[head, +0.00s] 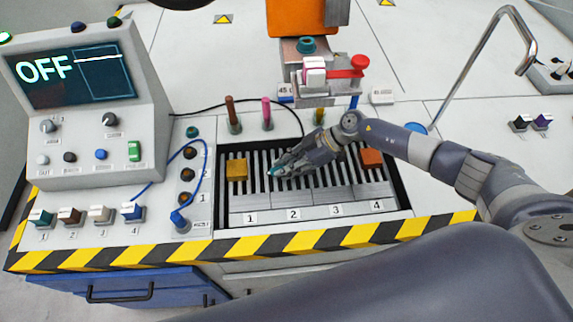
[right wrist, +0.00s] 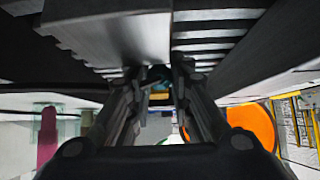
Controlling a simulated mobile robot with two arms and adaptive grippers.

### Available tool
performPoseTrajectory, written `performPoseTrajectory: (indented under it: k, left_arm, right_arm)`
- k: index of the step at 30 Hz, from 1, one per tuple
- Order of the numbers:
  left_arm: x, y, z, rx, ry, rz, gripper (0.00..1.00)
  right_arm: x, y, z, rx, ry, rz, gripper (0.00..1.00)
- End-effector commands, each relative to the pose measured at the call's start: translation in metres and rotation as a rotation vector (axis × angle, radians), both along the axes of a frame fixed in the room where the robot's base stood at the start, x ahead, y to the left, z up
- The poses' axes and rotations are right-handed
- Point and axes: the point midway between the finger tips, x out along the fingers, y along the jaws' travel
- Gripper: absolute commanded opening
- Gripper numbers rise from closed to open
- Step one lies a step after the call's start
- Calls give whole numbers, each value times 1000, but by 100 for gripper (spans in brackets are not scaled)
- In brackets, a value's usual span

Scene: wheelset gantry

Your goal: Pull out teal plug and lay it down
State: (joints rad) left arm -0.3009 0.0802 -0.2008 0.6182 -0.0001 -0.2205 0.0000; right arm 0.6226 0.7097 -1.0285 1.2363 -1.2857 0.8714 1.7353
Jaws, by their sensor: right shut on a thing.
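My right gripper (head: 279,170) is over the slotted tray (head: 255,203), near the column marked 2. It is shut on a small teal thing, which I take as the teal plug (head: 274,172); only a bit of it shows at the fingertips. In the right wrist view the fingers (right wrist: 158,80) close around a dark teal piece (right wrist: 157,73), mostly hidden. I cannot tell whether it touches the tray. Another teal round piece (head: 193,132) sits at the top of the socket strip at left. My left gripper is not in view.
A yellow block (head: 237,170) and an orange block (head: 371,159) lie on the tray. Brown, pink and olive pegs stand behind the tray. A red-handled clamp (head: 345,67) is at the back, and a bent metal rail (head: 487,60) at right.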

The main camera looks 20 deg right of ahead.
Motion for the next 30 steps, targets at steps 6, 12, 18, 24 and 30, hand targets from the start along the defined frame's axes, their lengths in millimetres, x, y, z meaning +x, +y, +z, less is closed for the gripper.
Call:
performPoseTrajectory:
  k: [6, 12, 18, 24, 30]
  left_arm:
    - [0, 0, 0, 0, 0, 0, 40]
    - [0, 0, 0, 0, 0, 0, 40]
    - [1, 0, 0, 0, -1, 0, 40]
    - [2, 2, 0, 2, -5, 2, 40]
    - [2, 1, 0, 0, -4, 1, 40]
  right_arm:
    - [0, 0, -1, 1, 0, 0, 0]
    - [0, 0, 0, 1, 0, 0, 44]
    - [0, 0, 0, 0, 0, 0, 44]
    - [0, -4, 2, -1, 0, -1, 44]
    - [-4, -28, 24, -4, -4, -2, 44]
